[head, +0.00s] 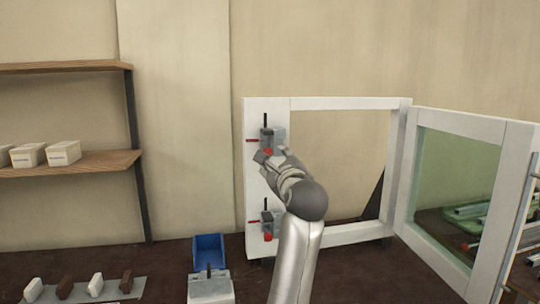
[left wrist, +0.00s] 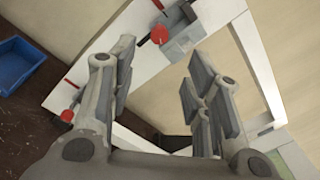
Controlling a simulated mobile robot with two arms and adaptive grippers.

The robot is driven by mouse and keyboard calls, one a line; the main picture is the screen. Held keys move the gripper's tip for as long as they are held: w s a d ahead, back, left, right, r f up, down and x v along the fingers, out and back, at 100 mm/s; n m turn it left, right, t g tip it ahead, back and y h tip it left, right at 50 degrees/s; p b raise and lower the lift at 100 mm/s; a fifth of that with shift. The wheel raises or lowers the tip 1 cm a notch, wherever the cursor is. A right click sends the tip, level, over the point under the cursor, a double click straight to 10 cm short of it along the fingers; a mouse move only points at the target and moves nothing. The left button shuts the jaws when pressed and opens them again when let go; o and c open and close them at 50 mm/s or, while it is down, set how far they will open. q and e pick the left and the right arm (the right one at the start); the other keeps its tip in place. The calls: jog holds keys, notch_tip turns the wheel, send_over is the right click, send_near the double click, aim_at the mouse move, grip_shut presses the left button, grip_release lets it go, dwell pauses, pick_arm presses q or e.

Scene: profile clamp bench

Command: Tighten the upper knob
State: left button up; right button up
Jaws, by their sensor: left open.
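The upper clamp, a grey block on the left post of a white frame (head: 345,103), has a red upper knob (head: 268,152). In the left wrist view the upper knob (left wrist: 159,34) shows just beyond and between my fingertips, apart from them. My left gripper (head: 270,157) is open and empty in front of the upper clamp and partly covers it. The open fingers also show in the wrist view (left wrist: 158,72). A lower clamp with its red knob (head: 268,236) sits further down the same post; that knob also shows in the wrist view (left wrist: 67,115). My right gripper is not in view.
A glazed white panel (head: 455,180) stands swung open at the right, with profiles lying behind it. A blue bin (head: 209,250) and a white block (head: 210,289) stand on the dark bench at left. A wooden shelf (head: 105,162) with white boxes is further left.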

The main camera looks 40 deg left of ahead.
aim_at(269, 153)
pick_arm(q)
jog(key=p+x, duration=0.2)
jog(key=x, duration=0.7)
jog(key=shift+s+p, duration=0.1)
jog(key=shift+p, duration=0.3)
jog(key=shift+w+a, duration=0.45)
jog(key=shift+c, duration=0.4)
grip_shut()
